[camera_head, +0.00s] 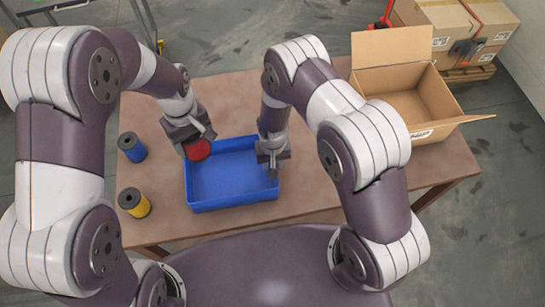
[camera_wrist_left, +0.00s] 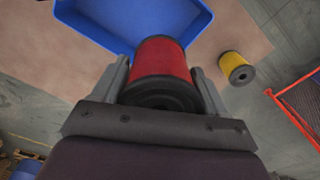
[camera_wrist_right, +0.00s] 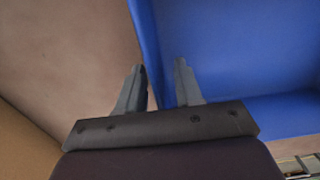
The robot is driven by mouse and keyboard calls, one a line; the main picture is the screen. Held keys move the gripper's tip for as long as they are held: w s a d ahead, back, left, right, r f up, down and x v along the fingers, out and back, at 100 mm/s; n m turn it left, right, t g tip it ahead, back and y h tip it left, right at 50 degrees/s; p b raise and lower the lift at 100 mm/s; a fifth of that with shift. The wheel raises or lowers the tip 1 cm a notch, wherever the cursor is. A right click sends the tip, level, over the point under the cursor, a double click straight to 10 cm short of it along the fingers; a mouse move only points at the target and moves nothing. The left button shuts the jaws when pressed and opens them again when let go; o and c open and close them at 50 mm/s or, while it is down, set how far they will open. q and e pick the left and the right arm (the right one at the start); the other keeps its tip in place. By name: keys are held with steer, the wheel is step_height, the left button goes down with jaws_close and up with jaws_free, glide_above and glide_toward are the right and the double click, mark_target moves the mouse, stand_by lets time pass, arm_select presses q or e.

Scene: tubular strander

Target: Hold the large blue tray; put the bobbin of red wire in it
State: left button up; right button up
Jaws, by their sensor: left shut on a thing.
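My left gripper (camera_head: 190,142) is shut on the bobbin of red wire (camera_head: 198,149). It holds the bobbin at the back left corner of the large blue tray (camera_head: 232,203). The left wrist view shows the red bobbin (camera_wrist_left: 160,62) between the two fingers, with a dark flange towards the palm and the tray beyond. My right gripper (camera_head: 271,165) is at the tray's right wall. In the right wrist view its fingers (camera_wrist_right: 160,85) stand on either side of the wall with a small gap between them; I cannot tell whether they press on it.
A blue bobbin (camera_head: 132,147) and a yellow bobbin (camera_head: 134,203) stand on the brown table (camera_head: 300,195) left of the tray. An open cardboard box (camera_head: 428,128) stands at the table's right end. The tray's visible floor is empty.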

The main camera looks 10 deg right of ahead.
steer(key=shift+c, duration=0.3)
jaws_close()
arm_select(q)
step_height(320, 180, down, 10)
steer(key=shift+r, duration=0.15)
stand_by(0.5)
stand_by(1.2)
glide_above(212, 182)
steer(key=shift+w+f, duration=0.1)
steer(key=shift+f, duration=4.55)
steer(key=o, duration=1.3)
